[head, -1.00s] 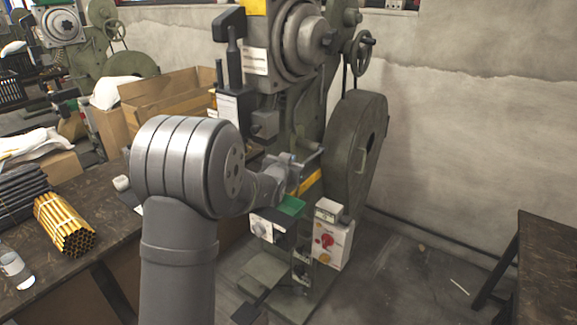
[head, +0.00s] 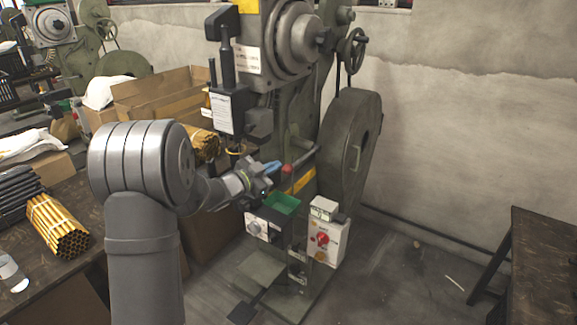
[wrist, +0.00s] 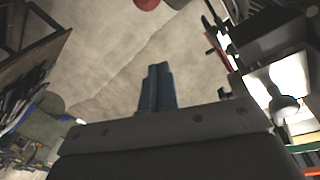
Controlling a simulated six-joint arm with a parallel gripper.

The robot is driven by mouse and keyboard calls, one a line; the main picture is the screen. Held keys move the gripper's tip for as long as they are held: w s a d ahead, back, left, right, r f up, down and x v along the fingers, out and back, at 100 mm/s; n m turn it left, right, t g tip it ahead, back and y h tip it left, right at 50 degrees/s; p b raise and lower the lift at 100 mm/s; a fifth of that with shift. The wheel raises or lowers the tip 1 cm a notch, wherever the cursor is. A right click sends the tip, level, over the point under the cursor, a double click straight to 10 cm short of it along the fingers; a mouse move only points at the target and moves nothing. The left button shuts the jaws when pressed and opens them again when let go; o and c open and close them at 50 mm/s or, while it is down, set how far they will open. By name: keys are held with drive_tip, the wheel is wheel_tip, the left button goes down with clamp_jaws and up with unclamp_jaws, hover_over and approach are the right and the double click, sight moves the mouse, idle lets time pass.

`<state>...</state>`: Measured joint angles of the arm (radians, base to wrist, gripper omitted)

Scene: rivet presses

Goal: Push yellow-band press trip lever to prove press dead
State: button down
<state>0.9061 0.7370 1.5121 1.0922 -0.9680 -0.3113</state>
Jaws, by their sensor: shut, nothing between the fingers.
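The near green-grey press (head: 283,75) has yellow at its top (head: 247,6) and a yellow stripe (head: 304,179) lower on its frame. A grey lever (head: 306,157) with a red knob (head: 287,169) sticks out above that stripe. The red knob shows partly at the top edge of the wrist view (wrist: 147,3). My gripper (head: 272,167) is shut and empty, its blue fingers together, just left of the knob in the head view. The fingers also show in the wrist view (wrist: 157,88), with the knob beyond their tips. A small gap seems to separate them; contact cannot be told.
A green tray (head: 282,204) and a white switch box (head: 265,224) sit below my gripper. A control box with a red switch (head: 325,240) is to their right. A large flywheel guard (head: 350,145) stands right of the lever. A bench with yellow rods (head: 60,228) is left.

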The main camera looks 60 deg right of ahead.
sight(288, 165)
drive_tip(key=shift+w+d+f, duration=0.1)
drive_tip(key=shift+d+f, duration=0.55)
drive_tip(key=shift+d, duration=0.8)
drive_tip(key=shift+d+f, duration=0.65)
drive_tip(key=shift+d, duration=0.75)
drive_tip(key=shift+w+d+f, duration=0.1)
drive_tip(key=shift+d+f, duration=0.55)
drive_tip(key=shift+d, duration=0.8)
